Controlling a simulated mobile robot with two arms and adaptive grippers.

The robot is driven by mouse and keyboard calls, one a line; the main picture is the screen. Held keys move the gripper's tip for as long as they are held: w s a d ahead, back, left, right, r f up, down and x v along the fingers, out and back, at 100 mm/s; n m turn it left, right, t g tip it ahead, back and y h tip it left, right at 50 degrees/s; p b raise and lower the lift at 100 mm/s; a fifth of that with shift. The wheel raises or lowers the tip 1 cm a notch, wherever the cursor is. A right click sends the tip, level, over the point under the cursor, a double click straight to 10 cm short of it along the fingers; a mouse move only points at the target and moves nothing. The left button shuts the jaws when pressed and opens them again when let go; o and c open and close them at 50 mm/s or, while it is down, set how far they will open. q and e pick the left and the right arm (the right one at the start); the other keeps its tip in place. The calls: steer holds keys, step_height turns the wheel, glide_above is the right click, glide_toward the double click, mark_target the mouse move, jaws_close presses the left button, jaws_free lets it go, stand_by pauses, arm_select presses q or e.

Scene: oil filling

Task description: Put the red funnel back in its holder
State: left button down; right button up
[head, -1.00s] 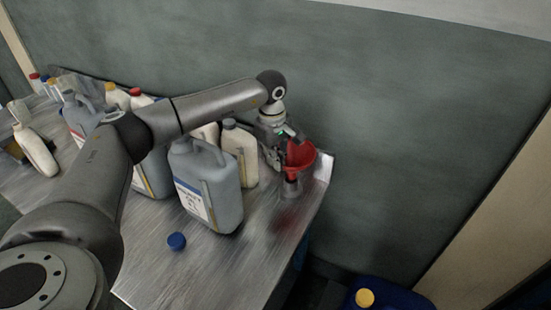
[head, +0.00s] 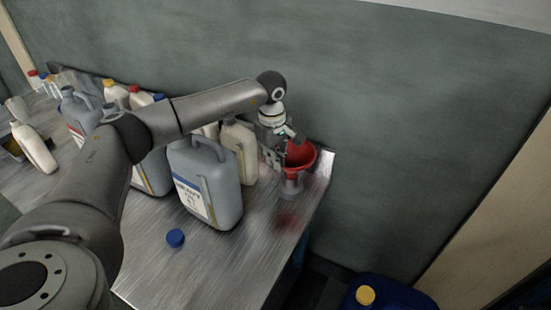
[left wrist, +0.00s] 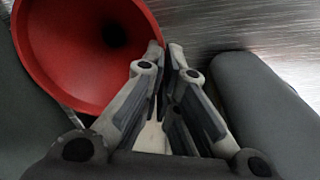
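The red funnel (head: 301,158) stands mouth-up at the far right corner of the metal table. Its lower end is at a grey holder (head: 290,184); how deep it sits is hard to tell. My left gripper (head: 285,150) is at the funnel's left rim. In the left wrist view the open red cone of the funnel (left wrist: 85,45) lies left of the fingers. The left gripper's fingers (left wrist: 168,52) are close together at the funnel's rim, seemingly pinching its edge. The rim between the fingertips is mostly hidden. My right gripper is not in view.
A large grey jug (head: 207,190) and a cream bottle (head: 241,152) stand left of the gripper. A blue cap (head: 175,238) lies on the table (head: 245,260). More bottles stand at the back left. A blue container with a yellow cap (head: 365,295) is below, off the table.

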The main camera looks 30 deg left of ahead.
arm_select(q)
steer(key=shift+f, duration=0.3)
steer(key=shift+f, duration=0.1)
steer(key=shift+f+b, duration=0.65)
steer(key=shift+b, duration=0.05)
steer(key=c, duration=1.6)
jaws_free()
steer(key=shift+o, duration=0.2)
steer(key=shift+r, duration=0.1)
